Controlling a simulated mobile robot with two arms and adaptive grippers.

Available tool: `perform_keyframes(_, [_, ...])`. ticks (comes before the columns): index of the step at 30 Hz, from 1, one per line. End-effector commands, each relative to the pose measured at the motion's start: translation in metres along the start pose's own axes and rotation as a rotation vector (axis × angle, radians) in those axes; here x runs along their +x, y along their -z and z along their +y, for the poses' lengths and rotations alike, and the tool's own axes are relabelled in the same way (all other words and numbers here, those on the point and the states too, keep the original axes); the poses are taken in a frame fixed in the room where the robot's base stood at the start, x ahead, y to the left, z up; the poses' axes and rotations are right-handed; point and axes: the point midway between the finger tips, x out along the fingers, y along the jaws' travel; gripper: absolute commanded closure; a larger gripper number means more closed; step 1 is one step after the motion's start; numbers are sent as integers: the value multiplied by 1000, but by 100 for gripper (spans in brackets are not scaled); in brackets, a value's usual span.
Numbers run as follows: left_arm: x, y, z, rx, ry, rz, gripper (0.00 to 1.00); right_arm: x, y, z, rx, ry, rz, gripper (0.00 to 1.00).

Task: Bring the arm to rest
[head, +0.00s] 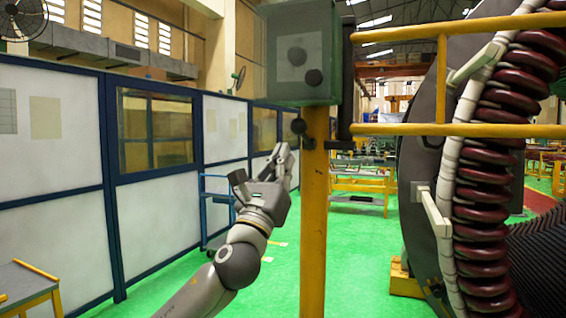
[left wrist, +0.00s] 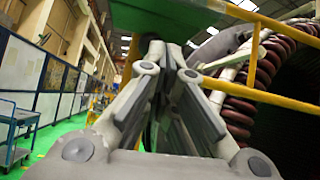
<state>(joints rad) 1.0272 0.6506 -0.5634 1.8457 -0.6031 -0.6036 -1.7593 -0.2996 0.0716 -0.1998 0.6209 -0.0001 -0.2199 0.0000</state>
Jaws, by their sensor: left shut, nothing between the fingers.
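My left arm (head: 240,240) comes in from the lower left in the head view and reaches up. Its gripper (head: 283,155) is just left of the yellow post, below the grey-green control box (head: 300,52). In the left wrist view the gripper (left wrist: 168,50) has its fingers together, with nothing held between them. The underside of the box shows above the fingertips in that view. I cannot tell whether the gripper touches the post or the box. My right gripper is in neither view.
A yellow post (head: 314,220) carries the box. Yellow rails (head: 460,129) run right from it, before the big stator (head: 490,180) with dark red coils. White-panelled walls (head: 155,225) stand left. A blue cart (head: 216,210) is behind my arm. Green floor (head: 360,260) is open around the post.

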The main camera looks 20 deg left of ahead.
Motion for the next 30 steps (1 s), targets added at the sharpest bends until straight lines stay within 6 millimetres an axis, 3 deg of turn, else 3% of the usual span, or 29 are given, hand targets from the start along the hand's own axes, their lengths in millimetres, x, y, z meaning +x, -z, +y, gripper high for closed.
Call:
perform_keyframes(11, [0, 0, 0, 0, 0, 0, 100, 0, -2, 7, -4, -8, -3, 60])
perform_keyframes(15, [-2, 22, 6, -39, -13, 38, 100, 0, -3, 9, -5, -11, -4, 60])
perform_keyframes(17, [-6, 47, 12, -89, -29, 82, 100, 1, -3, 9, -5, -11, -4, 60])
perform_keyframes(23, [-46, 180, 43, -370, -150, 300, 100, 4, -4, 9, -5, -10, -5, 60])
perform_keyframes(26, [-81, 248, 58, -519, -238, 405, 100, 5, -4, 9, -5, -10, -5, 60])
perform_keyframes(30, [-143, 335, 74, -716, -383, 531, 100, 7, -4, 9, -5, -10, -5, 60])
